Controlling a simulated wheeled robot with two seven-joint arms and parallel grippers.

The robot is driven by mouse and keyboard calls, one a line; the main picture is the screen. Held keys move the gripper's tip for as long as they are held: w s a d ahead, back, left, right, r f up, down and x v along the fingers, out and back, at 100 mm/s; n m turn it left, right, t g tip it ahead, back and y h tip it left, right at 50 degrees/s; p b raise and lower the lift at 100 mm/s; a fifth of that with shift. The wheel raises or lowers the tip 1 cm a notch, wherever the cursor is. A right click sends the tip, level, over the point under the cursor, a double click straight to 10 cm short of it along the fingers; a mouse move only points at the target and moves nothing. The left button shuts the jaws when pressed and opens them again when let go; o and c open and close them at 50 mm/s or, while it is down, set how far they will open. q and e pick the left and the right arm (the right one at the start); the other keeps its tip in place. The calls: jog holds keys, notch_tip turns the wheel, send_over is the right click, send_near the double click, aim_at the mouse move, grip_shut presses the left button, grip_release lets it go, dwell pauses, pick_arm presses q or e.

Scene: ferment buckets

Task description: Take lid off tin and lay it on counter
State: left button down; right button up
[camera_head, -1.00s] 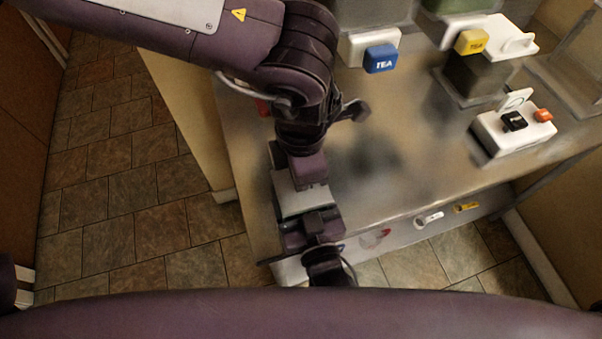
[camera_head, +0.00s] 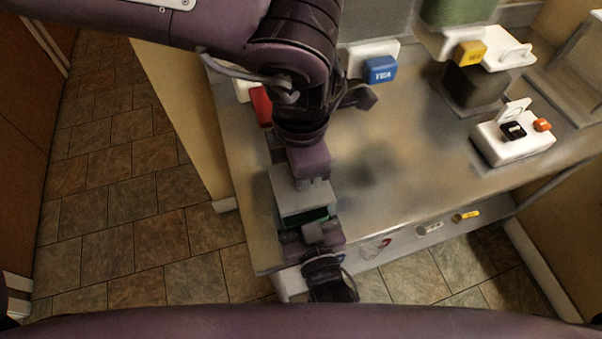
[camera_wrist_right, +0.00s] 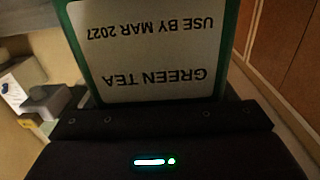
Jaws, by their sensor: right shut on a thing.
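The green tin (camera_wrist_right: 72,35) fills the upper right wrist view, its white label (camera_wrist_right: 150,50) reading "GREEN TEA, USE BY MAR 2027" upside down. In the head view a green strip of it (camera_head: 318,213) shows below the grey lid (camera_head: 295,202), near the counter's front left corner. My right gripper (camera_head: 312,236) is shut on the tin from the front. My left gripper (camera_head: 310,178) comes down over the lid's far part; its finger gap is hidden, so I cannot tell whether it grips. The counter (camera_head: 400,185) is bare to the right of the tin.
A red object (camera_head: 260,106) is partly hidden behind my left arm. A blue-tagged box (camera_head: 380,70), a yellow-tagged one (camera_head: 470,53) and a white unit with black and orange parts (camera_head: 515,145) stand toward the back and right. The counter's middle is clear.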

jog(key=o, duration=1.4)
pick_arm(q)
notch_tip(320, 180, down, 2)
jog(key=shift+f+b, duration=0.25)
jog(key=shift+b, duration=0.95)
pick_arm(e)
jog(key=v, duration=1.2)
